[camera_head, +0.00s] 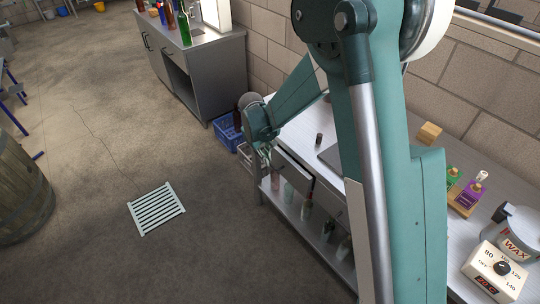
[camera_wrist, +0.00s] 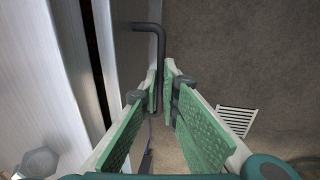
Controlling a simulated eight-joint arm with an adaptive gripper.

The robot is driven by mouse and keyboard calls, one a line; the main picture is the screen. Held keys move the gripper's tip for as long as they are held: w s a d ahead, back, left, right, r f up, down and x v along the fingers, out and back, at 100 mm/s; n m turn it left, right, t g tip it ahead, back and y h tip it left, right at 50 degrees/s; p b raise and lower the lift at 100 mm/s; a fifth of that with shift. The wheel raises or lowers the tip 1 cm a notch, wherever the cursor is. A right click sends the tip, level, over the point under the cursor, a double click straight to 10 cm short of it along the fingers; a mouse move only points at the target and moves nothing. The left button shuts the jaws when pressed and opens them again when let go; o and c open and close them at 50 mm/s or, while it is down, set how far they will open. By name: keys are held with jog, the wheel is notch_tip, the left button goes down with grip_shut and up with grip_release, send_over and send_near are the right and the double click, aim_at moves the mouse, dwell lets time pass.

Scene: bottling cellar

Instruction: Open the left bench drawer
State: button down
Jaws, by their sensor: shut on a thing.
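The bench (camera_head: 300,124) has a light metal top and stands against the brick wall. In the wrist view its left drawer's front panel (camera_wrist: 112,40) stands out from the bench edge (camera_wrist: 58,70), with a narrow dark gap between them. A dark bar handle (camera_wrist: 158,40) sticks out from that panel. My gripper (camera_wrist: 161,72), with green pads, is shut on the handle, one finger on each side of the bar. In the head view my gripper (camera_head: 267,152) is at the bench's far front corner, where my arm partly hides it and the handle is hard to make out.
Bottles (camera_head: 289,192) stand on the shelf under the bench. A blue crate (camera_head: 228,132) is on the floor beyond the bench end. A floor grate (camera_head: 156,209) and a barrel (camera_head: 18,195) lie to the left. The floor in front of the bench is clear.

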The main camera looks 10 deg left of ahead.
jog(key=s+a+b, duration=0.1)
jog(key=s+a, duration=1.7)
jog(key=shift+s+a, duration=0.2)
jog(key=shift+s, duration=0.1)
jog(key=c, duration=2.6)
grip_release()
jog(key=shift+o, duration=0.2)
notch_tip(320, 180, up, 12)
jog(key=s+a, duration=0.1)
jog(key=shift+s+a, duration=0.25)
jog(key=shift+a, duration=0.05)
jog(key=shift+f, duration=0.1)
